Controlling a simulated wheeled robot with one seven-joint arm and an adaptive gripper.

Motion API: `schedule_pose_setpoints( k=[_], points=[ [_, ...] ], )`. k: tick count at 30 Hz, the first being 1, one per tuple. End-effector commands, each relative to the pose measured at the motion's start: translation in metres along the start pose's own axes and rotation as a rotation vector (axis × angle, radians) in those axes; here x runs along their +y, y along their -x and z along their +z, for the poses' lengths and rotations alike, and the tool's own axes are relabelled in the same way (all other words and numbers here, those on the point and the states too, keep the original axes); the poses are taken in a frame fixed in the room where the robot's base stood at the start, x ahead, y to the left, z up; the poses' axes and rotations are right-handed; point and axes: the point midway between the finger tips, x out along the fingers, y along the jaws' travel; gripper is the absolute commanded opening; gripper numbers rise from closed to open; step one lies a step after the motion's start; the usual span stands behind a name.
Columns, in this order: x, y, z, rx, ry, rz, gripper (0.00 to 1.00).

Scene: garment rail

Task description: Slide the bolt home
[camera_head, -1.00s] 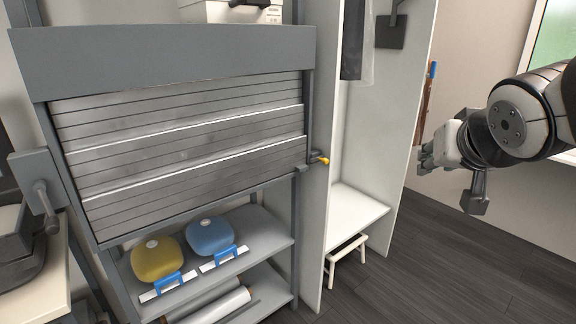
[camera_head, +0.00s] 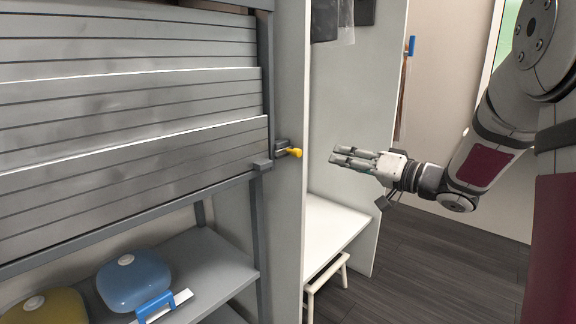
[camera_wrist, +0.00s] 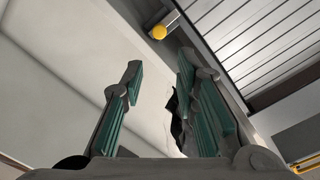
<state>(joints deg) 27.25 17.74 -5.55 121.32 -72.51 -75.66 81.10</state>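The bolt (camera_head: 281,148) is a small grey metal part with a yellow knob (camera_head: 296,152). In the wrist view the yellow knob (camera_wrist: 158,32) shows at the upper middle, beyond the fingertips. My gripper (camera_head: 333,158) is to the right of the knob, at about its height, and points left towards it. Its fingers are apart, with nothing between them, and a gap separates them from the knob. The wrist view also shows the open fingers (camera_wrist: 160,75). How far the bolt is in cannot be told.
The slatted shutter (camera_head: 130,110) fills the left. Below it a shelf (camera_head: 208,262) holds a blue container (camera_head: 134,281) and a yellow one (camera_head: 45,308). Right of the post stands a white open cabinet (camera_head: 365,120) with a bench (camera_head: 330,228) and a stool (camera_head: 328,273).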

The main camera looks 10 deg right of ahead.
Motion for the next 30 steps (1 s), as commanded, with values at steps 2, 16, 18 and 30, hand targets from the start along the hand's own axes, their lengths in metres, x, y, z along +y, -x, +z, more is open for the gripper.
schedule_pose_setpoints(
  k=[2,16,18,30],
  points=[
    [0.007,0.001,0.01,-0.015,-0.035,-0.036,0.28],
    [0.003,-0.052,0.017,-0.028,-0.055,-0.065,0.28],
    [0.003,-0.066,0.017,-0.028,-0.055,-0.064,0.28],
    [-0.001,-0.127,0.018,-0.026,-0.056,-0.062,0.28]
  ],
)
